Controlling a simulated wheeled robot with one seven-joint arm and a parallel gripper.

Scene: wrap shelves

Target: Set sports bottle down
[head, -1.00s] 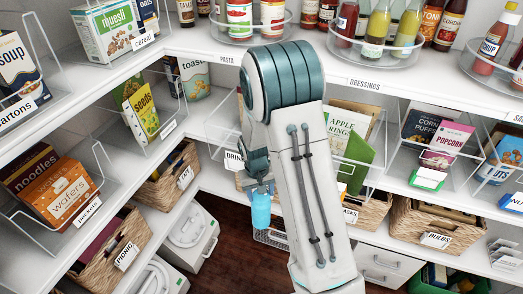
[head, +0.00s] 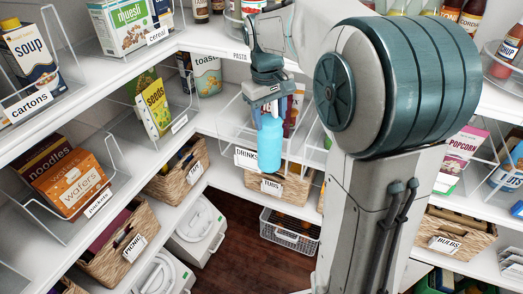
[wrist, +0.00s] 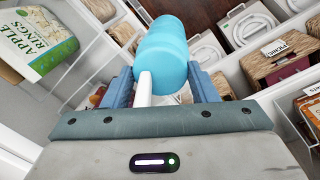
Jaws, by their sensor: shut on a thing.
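The sports bottle (head: 270,145) is light blue and hangs upright below my gripper (head: 268,100) in the head view. It is in front of the clear bin labelled DRINKS. In the wrist view the bottle (wrist: 163,52) lies between the two blue fingers of my gripper (wrist: 165,88), which are shut on it near its top. A white strip shows beside the bottle between the fingers. The DRINKS label (head: 246,157) is on the front of the bin, just left of the bottle. The bottle's lower end overlaps the TUBS basket in the picture.
The TUBS basket (head: 290,190) sits on the shelf below. A wire basket (head: 290,232) stands lower, near the floor. Clear bins with a seeds packet (head: 154,108) and a toast box (head: 207,75) are to the left. My arm hides much of the right side.

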